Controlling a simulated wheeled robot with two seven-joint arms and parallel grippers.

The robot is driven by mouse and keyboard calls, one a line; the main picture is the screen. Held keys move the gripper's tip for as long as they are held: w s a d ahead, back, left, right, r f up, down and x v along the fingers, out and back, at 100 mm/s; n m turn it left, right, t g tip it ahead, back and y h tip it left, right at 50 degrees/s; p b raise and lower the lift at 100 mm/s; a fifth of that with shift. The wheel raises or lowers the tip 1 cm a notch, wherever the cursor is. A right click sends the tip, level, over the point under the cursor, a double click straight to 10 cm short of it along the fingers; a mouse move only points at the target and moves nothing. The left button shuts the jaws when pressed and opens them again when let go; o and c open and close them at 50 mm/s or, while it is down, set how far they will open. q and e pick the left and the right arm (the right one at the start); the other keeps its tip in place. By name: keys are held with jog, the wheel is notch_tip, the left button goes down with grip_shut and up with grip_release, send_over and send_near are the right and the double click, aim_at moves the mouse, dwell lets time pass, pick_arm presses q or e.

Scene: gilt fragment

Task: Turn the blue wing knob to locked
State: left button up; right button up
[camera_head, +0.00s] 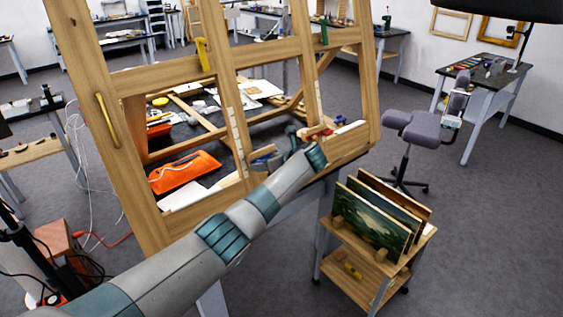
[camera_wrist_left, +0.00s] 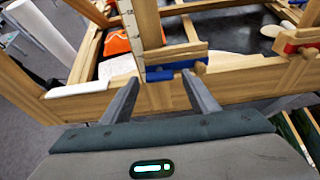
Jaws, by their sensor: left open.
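The blue wing knob (camera_wrist_left: 172,69) sits on the lower wooden rail of the easel-like frame, at the foot of an upright with a white scale strip. In the head view the blue knob (camera_head: 264,161) shows left of my arm's end. My left gripper (camera_wrist_left: 160,84) is open, its two fingers pointing at the rail, one on each side of the knob in the picture. The knob appears beyond the fingertips; I cannot tell whether they touch it. My right gripper is not in view.
A red knob (camera_wrist_left: 301,41) sits farther right on the same rail. The wooden frame (camera_head: 140,160) stands around a dark table with an orange case (camera_head: 184,172). A wooden cart (camera_head: 343,262) with paintings stands at right, near a grey chair (camera_head: 412,128).

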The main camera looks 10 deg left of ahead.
pick_arm(q)
jog(key=b+v, duration=0.5)
jog(key=v, duration=1.2)
jog(key=shift+b, duration=0.4)
jog(key=shift+d+r, duration=0.1)
